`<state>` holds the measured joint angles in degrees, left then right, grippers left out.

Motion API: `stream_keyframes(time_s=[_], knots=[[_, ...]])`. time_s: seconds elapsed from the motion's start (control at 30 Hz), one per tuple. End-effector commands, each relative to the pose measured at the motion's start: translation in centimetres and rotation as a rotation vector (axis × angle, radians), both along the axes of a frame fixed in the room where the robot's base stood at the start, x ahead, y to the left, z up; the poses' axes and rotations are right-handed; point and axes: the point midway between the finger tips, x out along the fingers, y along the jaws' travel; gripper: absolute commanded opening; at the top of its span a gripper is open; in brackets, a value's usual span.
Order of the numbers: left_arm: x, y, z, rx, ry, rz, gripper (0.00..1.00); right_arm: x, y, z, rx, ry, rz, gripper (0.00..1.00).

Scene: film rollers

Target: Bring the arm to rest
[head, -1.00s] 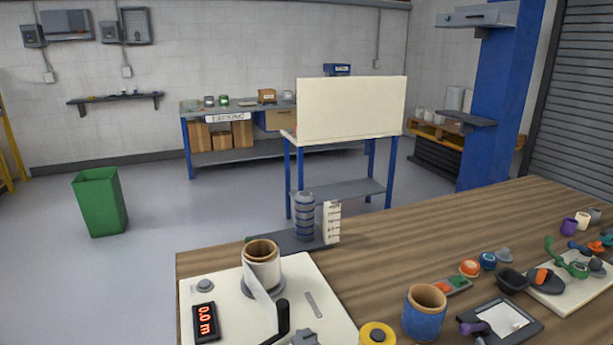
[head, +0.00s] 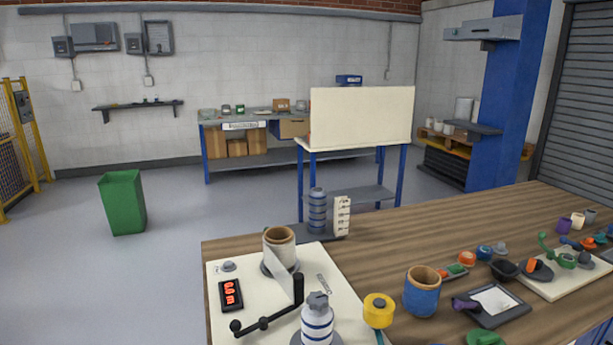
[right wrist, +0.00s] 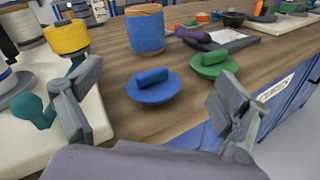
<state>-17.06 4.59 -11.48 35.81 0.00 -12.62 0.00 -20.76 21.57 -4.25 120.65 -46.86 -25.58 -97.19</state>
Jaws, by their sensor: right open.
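My right gripper (right wrist: 150,88) is open and empty in the right wrist view. Its two grey fingers are spread wide above the wooden table (right wrist: 115,75). A blue disc with a raised grip (right wrist: 152,88) lies on the table beyond and between the fingers. A similar green disc (right wrist: 213,65) lies beyond the right finger. Neither is held. A teal handle (right wrist: 35,112) shows beside the left finger; I cannot tell whether they touch. Neither gripper shows in the head view, and my left gripper is not in view.
The wooden table (head: 400,235) carries a white board (head: 225,270) with a film roll (head: 279,250) and crank, a striped roller (head: 317,322), a yellow roll (head: 379,310), a blue roll (head: 421,292) and several small parts at right. Open floor (head: 100,290) lies left, with a green bin (head: 123,202).

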Motion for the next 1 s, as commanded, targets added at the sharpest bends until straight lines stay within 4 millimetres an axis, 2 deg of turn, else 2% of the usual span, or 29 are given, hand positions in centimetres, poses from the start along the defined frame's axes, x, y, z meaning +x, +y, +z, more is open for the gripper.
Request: stream_keyframes(time_s=[0.13, 0.27, 0.47, 0.6, 0.7, 0.8, 1.0], knots=[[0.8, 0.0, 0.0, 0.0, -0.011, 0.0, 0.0, -1.1, -0.4, -1.0, 0.228, 0.026, -0.084, 0.94], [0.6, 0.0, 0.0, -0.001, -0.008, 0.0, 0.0, -2.7, -0.7, -2.6, 0.493, 0.056, -0.192, 0.94], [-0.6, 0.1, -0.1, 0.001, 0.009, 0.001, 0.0, -6.8, 0.0, -6.3, 1.05, 0.119, -0.468, 0.94], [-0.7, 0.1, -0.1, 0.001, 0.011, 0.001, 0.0, -11.4, 2.2, -9.4, 1.488, 0.168, -0.765, 0.94], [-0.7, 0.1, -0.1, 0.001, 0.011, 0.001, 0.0, -14.2, 4.0, -10.8, 1.701, 0.191, -0.958, 0.94], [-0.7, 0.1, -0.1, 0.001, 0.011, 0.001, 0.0, -16.7, 5.7, -11.6, 1.855, 0.208, -1.133, 0.94], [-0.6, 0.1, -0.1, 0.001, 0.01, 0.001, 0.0, -21.1, 9.0, -12.3, 2.058, 0.226, -1.46, 0.94]])
